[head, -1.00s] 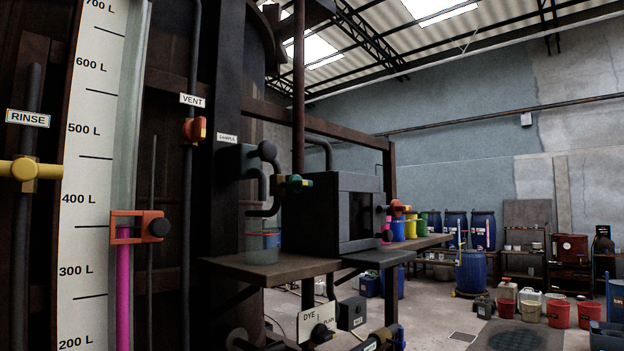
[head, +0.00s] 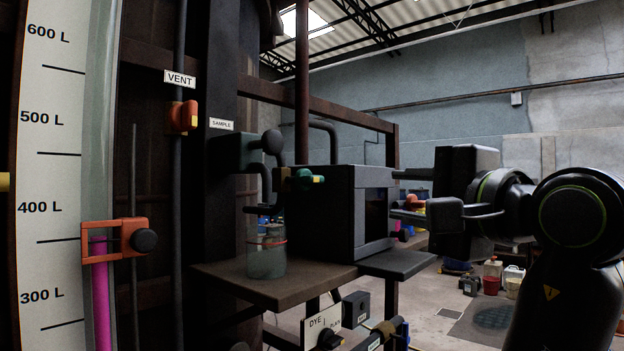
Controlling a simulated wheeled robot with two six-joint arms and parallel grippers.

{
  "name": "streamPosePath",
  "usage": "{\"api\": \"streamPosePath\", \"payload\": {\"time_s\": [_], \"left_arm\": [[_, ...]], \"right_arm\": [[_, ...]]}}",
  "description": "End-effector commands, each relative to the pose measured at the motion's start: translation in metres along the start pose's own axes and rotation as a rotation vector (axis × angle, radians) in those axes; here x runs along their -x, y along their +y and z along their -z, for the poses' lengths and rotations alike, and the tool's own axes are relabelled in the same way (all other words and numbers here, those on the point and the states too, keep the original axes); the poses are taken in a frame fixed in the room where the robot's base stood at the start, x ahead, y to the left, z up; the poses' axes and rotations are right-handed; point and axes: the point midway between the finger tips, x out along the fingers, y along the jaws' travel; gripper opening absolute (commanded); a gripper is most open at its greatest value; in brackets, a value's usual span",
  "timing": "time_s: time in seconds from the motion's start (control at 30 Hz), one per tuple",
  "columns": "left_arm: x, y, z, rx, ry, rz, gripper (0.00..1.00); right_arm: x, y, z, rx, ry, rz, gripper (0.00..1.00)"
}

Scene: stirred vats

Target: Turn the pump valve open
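No valve in view carries a readable PUMP label. A valve with a blue body (head: 385,331) sits low on a pipe at the bottom edge, partly cut off; its label is too small to read. An orange valve (head: 183,116) is under the VENT label, and a teal valve (head: 305,179) is near the SAMPLE label.
A dark box (head: 325,212) and a glass jar (head: 266,254) stand on a brown shelf (head: 262,288). A DYE/PLAIN selector plate (head: 322,322) is below it. A level scale (head: 48,190) with an orange clamp (head: 112,240) is at left. Buckets stand on the floor behind.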

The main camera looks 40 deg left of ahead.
Motion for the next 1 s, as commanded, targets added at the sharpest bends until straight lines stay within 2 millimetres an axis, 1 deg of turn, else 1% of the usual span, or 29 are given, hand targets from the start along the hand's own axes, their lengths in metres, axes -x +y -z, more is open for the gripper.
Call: {"api": "streamPosePath", "payload": {"time_s": [0.03, 0.1, 0.2, 0.27, 0.33, 0.47, 0.8, 1.0], "left_arm": [[0.009, -0.011, -0.016, 0.027, -0.008, -0.011, 0.35], [0.017, -0.016, -0.03, 0.046, -0.018, -0.026, 0.35], [0.02, -0.02, -0.041, 0.058, -0.025, -0.04, 0.35], [0.017, -0.021, -0.043, 0.06, -0.028, -0.043, 0.35], [0.009, -0.021, -0.043, 0.059, -0.03, -0.044, 0.35], [-0.015, -0.022, -0.044, 0.058, -0.031, -0.043, 0.35], [-0.09, -0.021, -0.046, 0.056, -0.033, -0.04, 0.35], [-0.126, -0.018, -0.047, 0.057, -0.032, -0.039, 0.35]], "right_arm": [[0.002, 0.0, 0.0, 0.0, -0.001, 0.0, 0.77], [0.003, 0.0, 0.0, 0.0, -0.001, 0.0, 0.77], [0.005, 0.001, 0.0, 0.0, -0.001, 0.0, 0.77], [0.007, 0.001, 0.0, 0.0, -0.001, 0.0, 0.77], [0.011, 0.001, 0.0, 0.0, -0.002, 0.0, 0.77], [0.024, 0.002, 0.001, 0.0, -0.002, 0.0, 0.77], [0.062, 0.005, 0.005, 0.0, -0.003, 0.0, 0.77], [0.08, 0.007, 0.007, 0.0, -0.003, 0.001, 0.77]]}}
